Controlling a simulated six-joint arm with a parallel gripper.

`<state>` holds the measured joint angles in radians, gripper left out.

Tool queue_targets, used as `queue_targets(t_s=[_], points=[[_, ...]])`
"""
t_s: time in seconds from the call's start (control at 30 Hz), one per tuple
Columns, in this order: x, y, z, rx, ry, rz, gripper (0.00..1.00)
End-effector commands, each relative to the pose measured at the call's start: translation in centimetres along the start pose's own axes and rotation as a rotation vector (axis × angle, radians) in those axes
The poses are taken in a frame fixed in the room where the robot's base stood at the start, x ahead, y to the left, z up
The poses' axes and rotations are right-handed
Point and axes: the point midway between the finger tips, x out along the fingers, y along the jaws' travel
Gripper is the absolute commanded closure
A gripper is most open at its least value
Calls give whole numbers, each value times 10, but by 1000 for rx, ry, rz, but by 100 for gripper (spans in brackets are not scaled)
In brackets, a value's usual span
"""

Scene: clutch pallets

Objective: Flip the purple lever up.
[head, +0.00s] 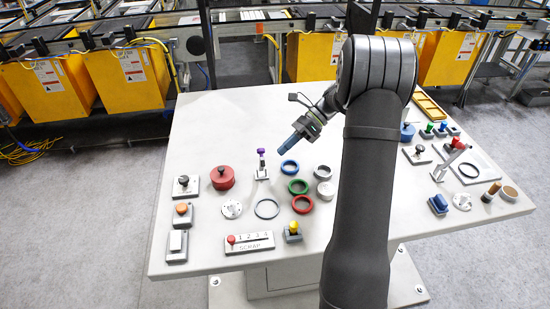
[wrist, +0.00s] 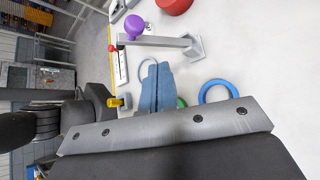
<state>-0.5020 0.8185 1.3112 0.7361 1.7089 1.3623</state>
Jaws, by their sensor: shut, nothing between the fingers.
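The purple lever (head: 262,164) stands on a small grey base left of the board's middle, with a purple knob at its end. The wrist view shows its purple knob (wrist: 134,27) and a grey bar (wrist: 160,41) running right to the base (wrist: 196,47). I cannot tell its exact tilt. My gripper (head: 283,151) is to the right of the knob in the head view, apparently clear of it. In the wrist view, the blue fingers of my gripper (wrist: 158,66) are pressed together and empty, below the lever bar in the picture.
Near the lever are a red round part (head: 223,178), a blue ring (head: 289,169), a green ring (head: 298,187) and a dark ring (head: 267,209). A red-handled lever (head: 452,155) stands at the right. My arm hides part of the board. Yellow bins (head: 133,77) stand behind.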

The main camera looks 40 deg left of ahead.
Motion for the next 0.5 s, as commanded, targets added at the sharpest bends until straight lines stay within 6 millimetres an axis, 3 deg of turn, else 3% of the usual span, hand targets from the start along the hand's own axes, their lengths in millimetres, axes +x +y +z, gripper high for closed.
queue_targets(t_s=[0.2, 0.5], points=[[-27, -10, -6, 4, 4, 6, 100], [-34, -12, -7, 6, 5, 9, 100]])
